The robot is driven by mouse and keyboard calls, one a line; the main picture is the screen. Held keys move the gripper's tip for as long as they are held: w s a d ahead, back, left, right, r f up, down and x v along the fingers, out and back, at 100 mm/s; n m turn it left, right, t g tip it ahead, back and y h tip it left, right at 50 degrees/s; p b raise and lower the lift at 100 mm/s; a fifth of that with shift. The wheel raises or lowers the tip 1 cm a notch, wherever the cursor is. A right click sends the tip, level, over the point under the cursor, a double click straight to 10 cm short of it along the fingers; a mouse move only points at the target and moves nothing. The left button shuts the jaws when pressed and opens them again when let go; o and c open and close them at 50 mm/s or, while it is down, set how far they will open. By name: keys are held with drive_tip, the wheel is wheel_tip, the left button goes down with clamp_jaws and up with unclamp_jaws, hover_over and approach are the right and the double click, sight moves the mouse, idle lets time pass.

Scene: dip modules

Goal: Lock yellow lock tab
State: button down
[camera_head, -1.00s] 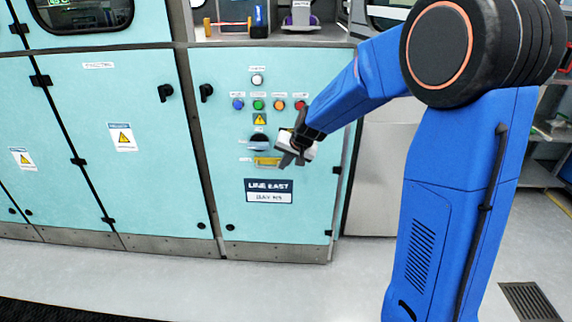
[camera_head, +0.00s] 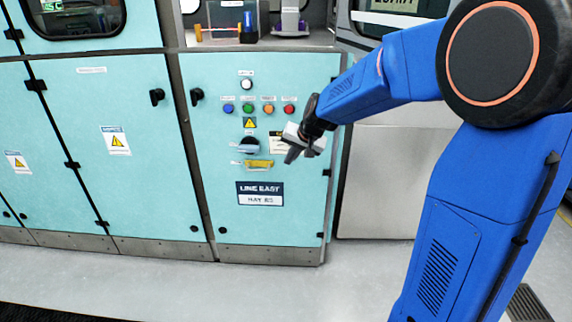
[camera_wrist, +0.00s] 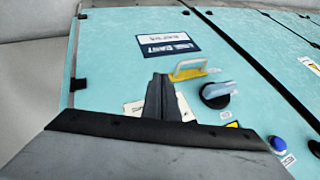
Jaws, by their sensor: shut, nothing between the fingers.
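The yellow lock tab (camera_head: 258,163) is on the teal cabinet door, just below a black rotary switch (camera_head: 250,145) with a pale blue handle. In the wrist view the yellow tab (camera_wrist: 190,74) shows a pale, handle-like bar standing off it, next to the rotary switch (camera_wrist: 217,94). My gripper (camera_head: 291,156) is shut and empty, to the right of the tab and apart from it in the head view. In the wrist view the shut fingers (camera_wrist: 160,82) point toward the door, beside the tab. Contact with the door cannot be told.
A row of coloured buttons (camera_head: 248,109) and a warning label (camera_head: 249,123) sit above the switch. The LINE EAST sign (camera_head: 260,193) is below the tab. A shelf (camera_head: 270,42) with several objects is above the door. The floor in front is clear.

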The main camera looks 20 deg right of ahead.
drive_tip(key=shift+v, duration=2)
drive_tip(key=s+d+n+h, duration=0.1)
drive_tip(key=s+d+n, duration=0.1)
drive_tip(key=s, duration=1.7)
drive_tip(key=s+d+f+n+g+h, duration=0.1)
drive_tip(key=s+d+n, duration=0.1)
drive_tip(key=s, duration=1.7)
drive_tip(key=shift+s+d+n+g, duration=0.3)
drive_tip(key=shift+d+n, duration=0.1)
drive_tip(key=shift+d, duration=0.1)
